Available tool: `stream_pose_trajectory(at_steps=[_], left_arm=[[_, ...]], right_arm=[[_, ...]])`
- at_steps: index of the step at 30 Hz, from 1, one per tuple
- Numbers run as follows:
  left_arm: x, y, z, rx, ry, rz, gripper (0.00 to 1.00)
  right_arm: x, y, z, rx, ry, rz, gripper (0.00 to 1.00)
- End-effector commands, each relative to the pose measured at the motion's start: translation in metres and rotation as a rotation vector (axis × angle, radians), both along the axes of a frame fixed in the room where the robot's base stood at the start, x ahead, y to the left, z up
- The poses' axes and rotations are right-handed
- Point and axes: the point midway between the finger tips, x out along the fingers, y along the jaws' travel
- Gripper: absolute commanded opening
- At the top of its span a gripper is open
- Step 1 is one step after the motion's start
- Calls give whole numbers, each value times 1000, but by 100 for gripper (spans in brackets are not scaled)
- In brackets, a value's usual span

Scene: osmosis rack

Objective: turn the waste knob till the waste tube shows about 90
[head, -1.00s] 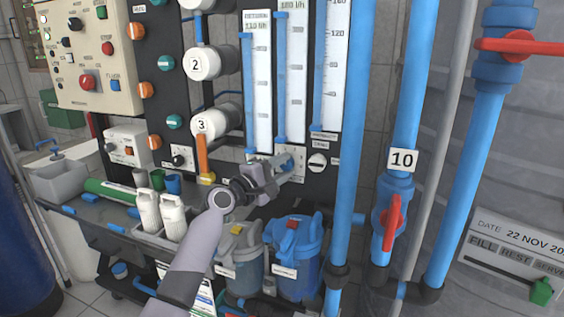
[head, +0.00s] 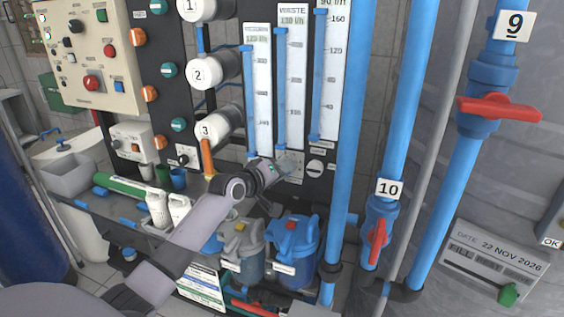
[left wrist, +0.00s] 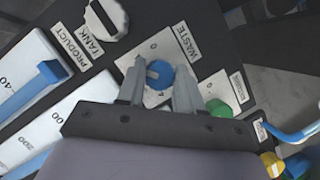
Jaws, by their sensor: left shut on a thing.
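The blue waste knob (left wrist: 158,73) sits on a white plate beside the WASTE label (left wrist: 187,42) in the left wrist view. My left gripper (left wrist: 158,80) is shut on this knob, one finger on each side. In the head view my left gripper (head: 284,168) is at the panel just below the waste tube (head: 293,75). The waste tube is the middle of three upright scales, with a blue strip along its left side. Its readout at the top seems to show about 130 l/h, but is small. The knob is mostly hidden there. My right gripper is out of view.
The white product tank knob (head: 316,166) is close to the right of my gripper. Blue pipes (head: 350,120) with red-handled valves (head: 499,108) stand to the right. Two filter housings (head: 294,245) are below.

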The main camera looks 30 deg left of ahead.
Motion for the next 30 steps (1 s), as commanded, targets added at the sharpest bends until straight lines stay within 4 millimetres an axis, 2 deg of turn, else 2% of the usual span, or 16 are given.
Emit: stream_pose_trajectory(at_steps=[3, 12, 30], left_arm=[[1, -1, 4, 81, 15, -1, 5], [1, -1, 2, 216, 47, 0, 5], [1, -2, 2, 260, 57, 0, 5]], right_arm=[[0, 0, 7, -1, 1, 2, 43], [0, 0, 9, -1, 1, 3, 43], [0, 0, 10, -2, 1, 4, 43]])
